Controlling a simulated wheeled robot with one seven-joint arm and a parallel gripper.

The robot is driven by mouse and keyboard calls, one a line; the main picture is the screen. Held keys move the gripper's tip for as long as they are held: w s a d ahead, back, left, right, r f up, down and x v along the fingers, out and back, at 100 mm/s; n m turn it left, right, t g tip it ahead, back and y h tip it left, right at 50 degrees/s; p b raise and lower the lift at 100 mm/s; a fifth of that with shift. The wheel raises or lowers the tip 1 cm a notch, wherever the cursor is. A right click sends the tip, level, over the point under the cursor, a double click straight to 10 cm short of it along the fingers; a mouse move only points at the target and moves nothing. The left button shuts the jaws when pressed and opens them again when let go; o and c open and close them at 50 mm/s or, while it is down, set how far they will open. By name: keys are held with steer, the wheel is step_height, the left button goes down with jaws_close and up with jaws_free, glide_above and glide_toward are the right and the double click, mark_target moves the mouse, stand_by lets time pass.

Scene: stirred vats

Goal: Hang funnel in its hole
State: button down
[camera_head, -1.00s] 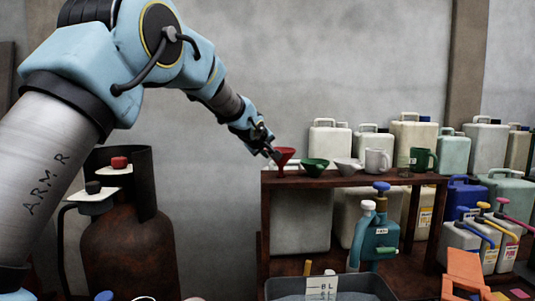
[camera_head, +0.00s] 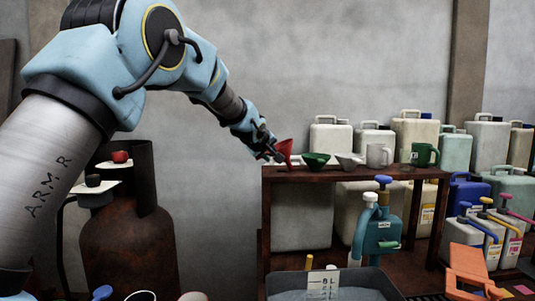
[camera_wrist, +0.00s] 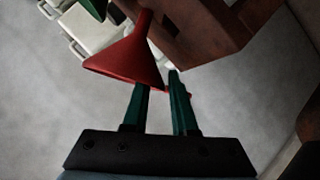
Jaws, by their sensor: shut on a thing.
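The red funnel (camera_head: 284,147) is held by my gripper (camera_head: 272,156) at the left end of the brown shelf (camera_head: 400,174). It is tilted, with its spout towards the shelf top. In the wrist view the funnel (camera_wrist: 125,62) shows its cone and spout beyond the two green fingers of my gripper (camera_wrist: 160,90), which are shut on its rim side. The spout end is close to the shelf edge (camera_wrist: 215,40); I cannot tell whether they touch.
A green funnel (camera_head: 315,159) and a pale funnel (camera_head: 350,160) sit on the shelf to the right, then a white mug (camera_head: 377,156) and a green mug (camera_head: 424,155). Canisters (camera_head: 330,137) stand behind. A rusty gas cylinder (camera_head: 125,235) stands at the left.

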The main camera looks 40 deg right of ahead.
steer(key=shift+a+f, duration=0.25)
steer(key=shift+f, duration=0.4)
steer(key=shift+w+a+r, duration=0.1)
steer(key=shift+w+a, duration=0.25)
steer(key=shift+a, duration=0.35)
steer(key=shift+w+a+r, duration=0.1)
steer(key=shift+a+r, duration=0.05)
steer(key=shift+a, duration=0.15)
steer(key=c, duration=0.6)
jaws_free()
steer(key=shift+r, duration=0.2)
steer(key=shift+c, duration=0.2)
